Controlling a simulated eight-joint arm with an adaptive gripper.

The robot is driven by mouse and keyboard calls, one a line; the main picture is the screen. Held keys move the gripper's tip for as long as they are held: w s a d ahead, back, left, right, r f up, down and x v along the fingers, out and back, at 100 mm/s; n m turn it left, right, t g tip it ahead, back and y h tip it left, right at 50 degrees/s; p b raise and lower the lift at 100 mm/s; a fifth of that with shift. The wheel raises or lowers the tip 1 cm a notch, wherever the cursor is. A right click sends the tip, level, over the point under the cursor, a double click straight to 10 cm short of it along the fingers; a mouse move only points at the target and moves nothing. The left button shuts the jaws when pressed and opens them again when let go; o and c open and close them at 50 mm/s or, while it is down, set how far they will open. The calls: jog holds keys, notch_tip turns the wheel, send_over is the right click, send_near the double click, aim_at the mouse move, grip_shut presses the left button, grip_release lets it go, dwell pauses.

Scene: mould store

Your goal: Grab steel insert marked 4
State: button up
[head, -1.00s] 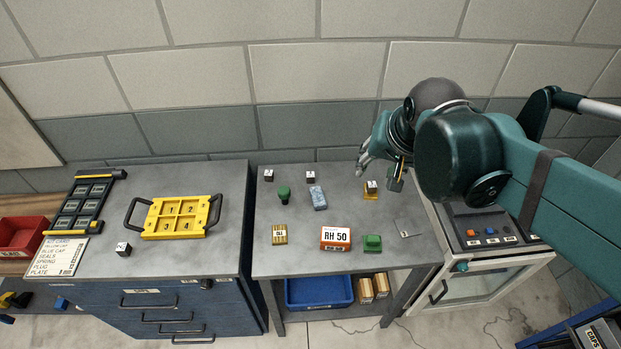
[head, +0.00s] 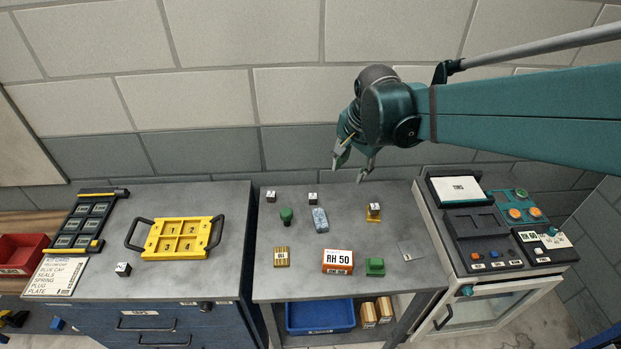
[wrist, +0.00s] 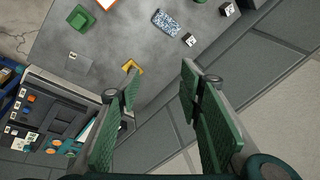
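Several small steel cubes with pale marked faces are in the head view. One cube (head: 271,196) and a second cube (head: 312,198) stand at the back of the middle table. A third cube (head: 374,208) sits on a yellow stand (head: 373,219), and another cube (head: 123,269) is on the left cabinet. I cannot read which is marked 4. My gripper (head: 350,170) is open and empty, raised behind the table's back edge. In the wrist view its fingers (wrist: 160,80) are spread; the yellow stand (wrist: 132,67) shows beside the left fingertip, its cube not discernible.
A green knob piece (head: 286,215), a blue patterned block (head: 320,220), an RH 50 box (head: 337,261), a green block (head: 375,267) and a brass block (head: 282,257) stand on the table (head: 270,285). A yellow numbered tray (head: 150,250) is left; a control console (head: 470,240) is right.

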jog(key=w+a+f+m+g, duration=0.2)
jog(key=w+a+f+m, duration=0.25)
jog(key=w+f, duration=0.4)
jog(key=m+g, duration=0.1)
jog(key=m, duration=0.3)
send_over(312, 196)
notch_tip(312, 196, down, 12)
jog(key=shift+s+d+f, duration=0.1)
jog(key=shift+d, duration=0.05)
jog(key=shift+f, duration=0.4)
jog(key=shift+f, duration=0.1)
jog(key=shift+f, duration=1.2)
jog(key=shift+a+f, duration=0.2)
jog(key=shift+f, duration=2.4)
